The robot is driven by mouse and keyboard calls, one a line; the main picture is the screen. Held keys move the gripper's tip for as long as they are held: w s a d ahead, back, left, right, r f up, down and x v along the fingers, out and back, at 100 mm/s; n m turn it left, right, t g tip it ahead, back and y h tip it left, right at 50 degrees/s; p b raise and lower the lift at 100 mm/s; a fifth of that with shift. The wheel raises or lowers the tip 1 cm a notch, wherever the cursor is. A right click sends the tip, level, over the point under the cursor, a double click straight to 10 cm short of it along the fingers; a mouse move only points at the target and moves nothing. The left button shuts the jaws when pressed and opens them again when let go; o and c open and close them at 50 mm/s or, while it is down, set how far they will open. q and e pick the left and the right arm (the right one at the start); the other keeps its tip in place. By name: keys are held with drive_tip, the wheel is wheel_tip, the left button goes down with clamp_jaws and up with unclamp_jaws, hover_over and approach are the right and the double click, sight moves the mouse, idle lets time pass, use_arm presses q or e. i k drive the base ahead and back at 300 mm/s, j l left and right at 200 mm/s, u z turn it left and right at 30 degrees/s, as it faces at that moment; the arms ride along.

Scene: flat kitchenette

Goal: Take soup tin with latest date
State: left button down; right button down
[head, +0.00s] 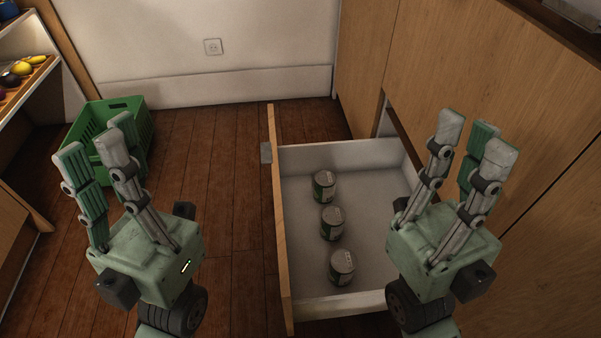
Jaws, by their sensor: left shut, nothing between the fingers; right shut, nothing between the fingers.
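Three soup tins stand in a row in an open white drawer (385,215): the far tin (324,186), the middle tin (332,224) and the near tin (342,267). My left gripper (100,148) is shut and empty, raised over the floor left of the drawer. My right gripper (472,143) is shut and empty, raised at the drawer's right side, hiding part of its right edge. Neither gripper touches a tin.
The drawer's wooden front (279,230) stands on its left side. Wooden cabinets (480,80) rise on the right. A green crate (140,135) is on the floor behind my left gripper. A shelf with fruit (22,70) is at far left. Wooden floor (225,150) between is clear.

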sight(325, 182)
drive_tip(key=j+u, duration=0.5)
drive_tip(key=u, duration=0.2)
drive_tip(key=i+j+u, duration=0.1)
drive_tip(key=j+u, duration=0.25)
drive_tip(key=i+j+z, duration=0.2)
drive_tip(key=i, duration=0.2)
drive_tip(key=i+j+z, duration=0.25)
drive_tip(key=i+z, duration=0.25)
drive_tip(key=z, duration=0.15)
drive_tip(key=i+z, duration=0.25)
drive_tip(key=z, duration=0.15)
drive_tip(key=i+j+z, duration=0.15)
drive_tip(key=z, duration=0.3)
drive_tip(key=i+j+z, duration=0.25)
drive_tip(key=z, duration=0.15)
drive_tip(key=i+j+z, duration=0.25)
drive_tip(key=z, duration=0.15)
